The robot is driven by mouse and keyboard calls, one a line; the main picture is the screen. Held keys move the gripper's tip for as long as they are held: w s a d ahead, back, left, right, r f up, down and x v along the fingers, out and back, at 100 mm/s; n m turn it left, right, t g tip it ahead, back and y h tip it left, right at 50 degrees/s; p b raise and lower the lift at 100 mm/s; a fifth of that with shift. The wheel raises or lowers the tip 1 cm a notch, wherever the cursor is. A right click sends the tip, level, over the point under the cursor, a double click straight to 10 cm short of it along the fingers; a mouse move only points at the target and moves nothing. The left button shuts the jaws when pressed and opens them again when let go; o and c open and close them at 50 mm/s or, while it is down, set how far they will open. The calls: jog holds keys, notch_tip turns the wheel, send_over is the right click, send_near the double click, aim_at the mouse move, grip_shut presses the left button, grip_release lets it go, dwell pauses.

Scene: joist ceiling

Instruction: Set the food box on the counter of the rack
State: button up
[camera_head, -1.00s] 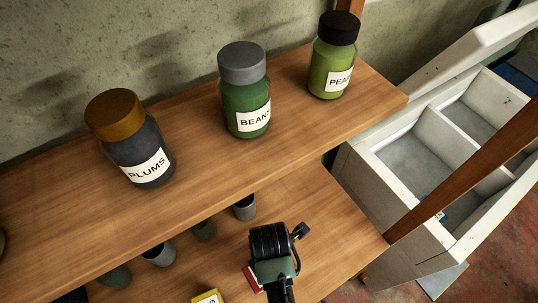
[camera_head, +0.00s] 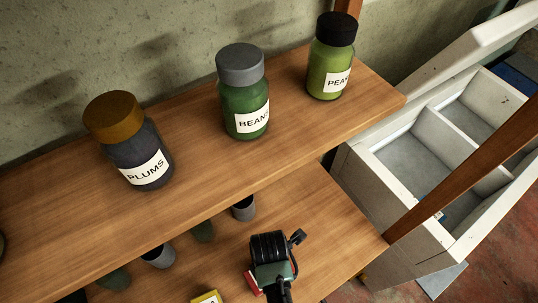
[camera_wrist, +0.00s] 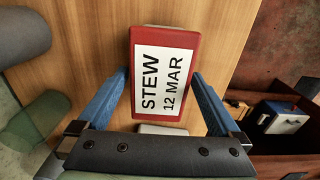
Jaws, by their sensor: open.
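The food box (camera_wrist: 165,73) is red with a white label reading "STEW 12 MAR". In the wrist view it lies between the two blue fingers of my gripper (camera_wrist: 161,84), over the wooden lower board of the rack, the counter (camera_wrist: 85,35). The fingers are open, one on each side of the box; whether they touch it I cannot tell. In the head view my gripper (camera_head: 272,265) is over the lower board (camera_head: 325,225), and only a red edge of the box (camera_head: 252,284) shows beside it.
The upper shelf (camera_head: 190,205) holds jars labelled plums (camera_head: 135,160), beans (camera_head: 245,110) and peas (camera_head: 332,70). Grey and green cups (camera_head: 243,208) stand under it, behind my gripper. A yellow box (camera_head: 207,298) is to the left. A white open chest (camera_head: 400,215) stands at right.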

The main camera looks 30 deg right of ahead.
notch_tip(320, 180, up, 12)
jog(key=shift+r, duration=0.15)
dwell(0.3)
jog(key=shift+s, duration=0.1)
dwell(0.4)
